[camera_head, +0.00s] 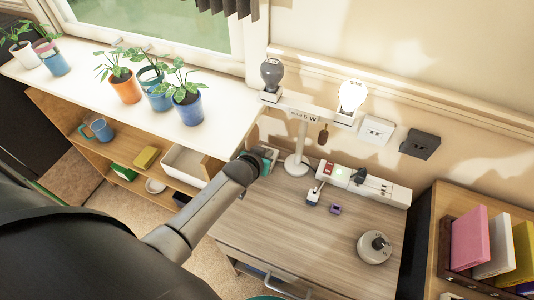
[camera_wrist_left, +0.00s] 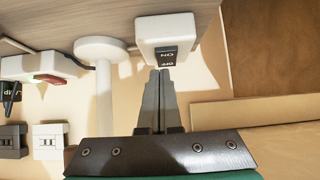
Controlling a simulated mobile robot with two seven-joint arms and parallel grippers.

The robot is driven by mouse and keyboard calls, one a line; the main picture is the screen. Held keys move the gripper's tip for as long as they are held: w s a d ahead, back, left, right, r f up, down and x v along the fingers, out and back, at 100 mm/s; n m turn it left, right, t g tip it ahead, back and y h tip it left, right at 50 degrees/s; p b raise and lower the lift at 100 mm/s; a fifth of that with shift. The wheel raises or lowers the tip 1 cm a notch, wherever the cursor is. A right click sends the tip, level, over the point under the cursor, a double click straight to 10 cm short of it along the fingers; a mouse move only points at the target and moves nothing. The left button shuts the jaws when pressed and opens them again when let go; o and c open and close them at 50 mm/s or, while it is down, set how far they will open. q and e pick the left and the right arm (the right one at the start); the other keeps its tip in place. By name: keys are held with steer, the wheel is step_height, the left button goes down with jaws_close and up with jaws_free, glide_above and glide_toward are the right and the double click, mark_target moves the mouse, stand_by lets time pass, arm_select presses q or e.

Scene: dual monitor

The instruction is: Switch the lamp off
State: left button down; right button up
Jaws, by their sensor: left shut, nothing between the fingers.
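The lamp (camera_head: 303,140) is a white stand with a round base and a crossbar on the desk. Its right bulb (camera_head: 351,95) glows bright; its left bulb (camera_head: 271,75) is dark grey. My left gripper (camera_head: 269,158) is beside the stand's left side. In the left wrist view, a white switch box (camera_wrist_left: 188,28) carries a dark rocker marked ON and OFF (camera_wrist_left: 166,57). The closed, empty fingertips (camera_wrist_left: 160,72) are at the rocker's OFF edge; I cannot tell whether they touch. In the head view my gripper seems to hide this box. My right gripper is not in view.
A white power strip (camera_head: 395,192) with a red switch (camera_head: 328,168) and plugs lies right of the lamp base. A white round dial (camera_head: 375,247) and a small purple item (camera_head: 335,209) sit on the desk (camera_head: 290,225). Wall sockets (camera_head: 376,130) are behind. Potted plants (camera_head: 187,105) line the shelf.

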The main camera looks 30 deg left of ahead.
arm_select(q)
steer(key=shift+w+f, duration=0.1)
steer(key=shift+f, duration=0.2)
steer(key=shift+w, duration=0.1)
steer(key=shift+w+r, duration=0.2)
steer(key=shift+w, duration=0.5)
steer(key=shift+r, duration=0.15)
